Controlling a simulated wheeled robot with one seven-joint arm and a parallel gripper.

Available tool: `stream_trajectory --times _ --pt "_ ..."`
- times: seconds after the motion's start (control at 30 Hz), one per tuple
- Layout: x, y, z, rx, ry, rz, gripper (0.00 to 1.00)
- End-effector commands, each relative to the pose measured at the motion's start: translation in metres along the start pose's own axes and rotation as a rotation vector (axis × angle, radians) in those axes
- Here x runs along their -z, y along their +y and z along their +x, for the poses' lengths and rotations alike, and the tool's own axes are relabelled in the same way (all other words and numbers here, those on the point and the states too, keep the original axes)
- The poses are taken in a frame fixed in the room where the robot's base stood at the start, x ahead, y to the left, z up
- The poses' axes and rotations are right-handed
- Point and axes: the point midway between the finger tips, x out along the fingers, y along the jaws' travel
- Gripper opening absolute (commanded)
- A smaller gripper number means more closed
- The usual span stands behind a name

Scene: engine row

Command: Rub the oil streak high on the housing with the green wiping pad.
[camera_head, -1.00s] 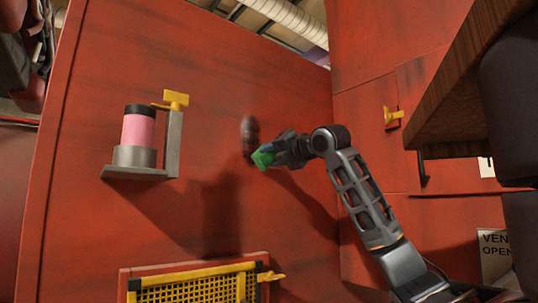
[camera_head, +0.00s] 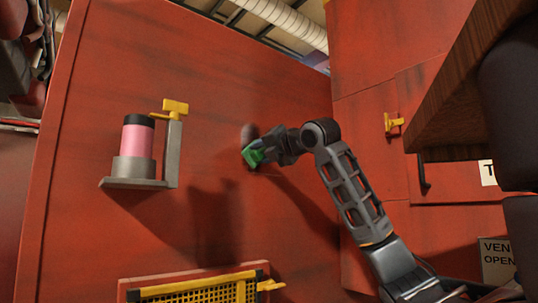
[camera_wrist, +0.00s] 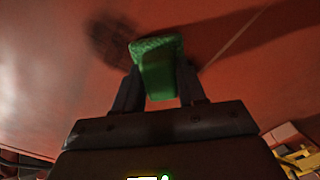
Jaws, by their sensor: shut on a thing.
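The oil streak (camera_head: 249,133) is a dark upright smear on the red housing (camera_head: 210,90). Its upper part looks faded brown and its lower part is hidden behind the pad. The green wiping pad (camera_head: 253,155) lies over the lower end of the streak, at or very near the surface. My gripper (camera_head: 268,151) is shut on the pad. In the wrist view the pad (camera_wrist: 160,65) sits between both fingers, with the dark smear (camera_wrist: 112,38) just beyond it to the upper left. Whether the pad's face touches the housing is hard to tell.
A bracket (camera_head: 140,183) with a pink cylinder (camera_head: 138,140) and a yellow lever (camera_head: 175,107) juts out left of the streak. A yellow mesh guard (camera_head: 195,289) is below. A brown ledge (camera_head: 460,90) overhangs at right.

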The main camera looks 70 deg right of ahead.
Motion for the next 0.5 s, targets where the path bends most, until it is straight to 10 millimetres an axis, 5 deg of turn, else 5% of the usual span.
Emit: stream_trajectory --times 0.5 --pt "0.025 0.020 0.001 -0.002 0.008 -0.002 0.16"
